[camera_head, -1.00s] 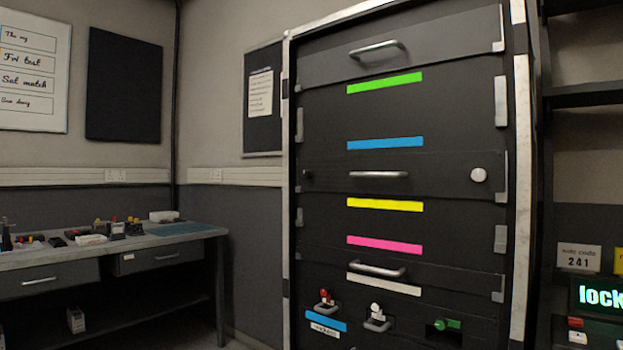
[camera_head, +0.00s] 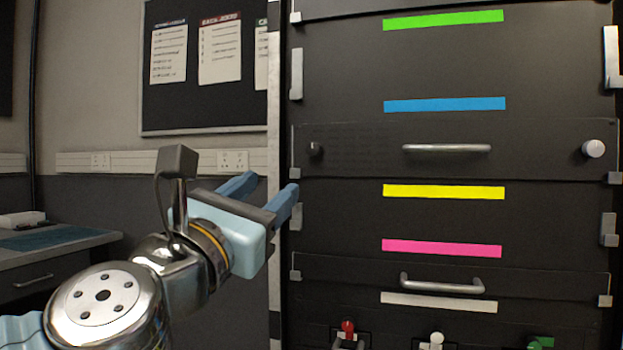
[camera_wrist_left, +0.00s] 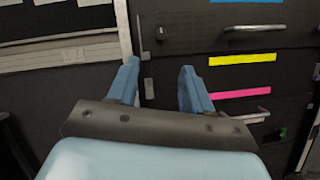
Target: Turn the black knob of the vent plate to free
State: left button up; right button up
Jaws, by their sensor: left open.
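The vent plate (camera_head: 365,163) is a dark panel across the rack between the blue and yellow strips, with a silver bar handle (camera_head: 446,148). Its small black knob (camera_head: 315,149) is at its left end; a white knob (camera_head: 593,148) is at its right end. The black knob also shows in the left wrist view (camera_wrist_left: 160,33), beyond the fingertips. My left gripper (camera_head: 268,189) is open and empty at the rack's left edge, left of and lower than the black knob in the head view. It is apart from the knob. The knob's turn position is too small to read. My right gripper is out of view.
The rack's pale left post (camera_head: 274,100) is close to the left fingers. Below the plate are yellow and pink strips, a lower handle (camera_head: 440,286) and red (camera_head: 347,327), white and green controls. A workbench (camera_head: 60,247) stands at left.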

aim_at(312, 151)
pick_arm(q)
jog(key=p+x, duration=0.2)
jog(key=x, duration=1.1)
jog(key=shift+w+d+r, duration=0.2)
grip_shut()
